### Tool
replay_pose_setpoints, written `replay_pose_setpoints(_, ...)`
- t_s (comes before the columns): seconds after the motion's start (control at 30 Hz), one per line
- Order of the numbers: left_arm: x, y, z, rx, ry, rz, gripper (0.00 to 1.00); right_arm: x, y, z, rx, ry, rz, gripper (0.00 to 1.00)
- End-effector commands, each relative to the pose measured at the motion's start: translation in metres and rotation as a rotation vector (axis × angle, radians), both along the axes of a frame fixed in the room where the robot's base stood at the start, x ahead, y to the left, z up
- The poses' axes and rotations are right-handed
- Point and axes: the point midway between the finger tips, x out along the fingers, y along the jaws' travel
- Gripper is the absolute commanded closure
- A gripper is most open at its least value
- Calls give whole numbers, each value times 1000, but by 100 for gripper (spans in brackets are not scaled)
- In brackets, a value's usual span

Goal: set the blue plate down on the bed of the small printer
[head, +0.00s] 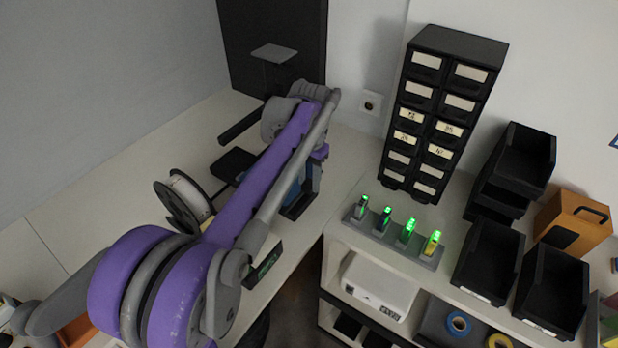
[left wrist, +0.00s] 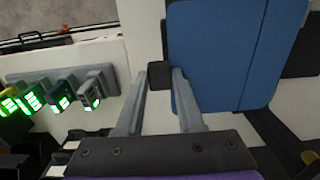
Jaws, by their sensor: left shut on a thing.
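The blue plate (left wrist: 222,55) fills the upper right of the left wrist view. In the head view only a little of its blue (head: 292,190) shows past my purple arm. My left gripper (left wrist: 160,78) has its two grey fingers on either side of a small black block at the plate's left edge, and holds the plate by it. In the head view the arm hides the fingertips. The small printer (head: 232,163) is dark and stands on the white table, largely hidden behind the arm. I cannot tell the gap between plate and bed. My right gripper is out of view.
A filament spool (head: 183,203) stands left of my arm. A tall black panel (head: 250,50) rises behind. On the right unit are a rack with green-lit devices (head: 392,238), a black drawer cabinet (head: 443,110), several black bins (head: 487,262) and an orange box (head: 573,222).

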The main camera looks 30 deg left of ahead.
Motion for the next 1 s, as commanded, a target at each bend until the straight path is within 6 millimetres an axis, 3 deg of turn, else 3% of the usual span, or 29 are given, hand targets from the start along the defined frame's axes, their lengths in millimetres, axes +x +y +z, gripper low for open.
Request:
replay_pose_setpoints(0.4, 0, 0, -13, 0, 0, 0, 100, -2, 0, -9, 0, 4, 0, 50)
replay_pose_setpoints(0.43, 0, 0, -13, 0, 0, 0, 60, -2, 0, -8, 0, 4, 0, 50)
replay_pose_setpoints(0.6, 0, 0, -12, 0, 0, 0, 29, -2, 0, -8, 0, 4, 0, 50)
replay_pose_setpoints(1.0, 0, 0, -9, 0, 0, 0, 28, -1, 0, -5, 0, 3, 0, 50)
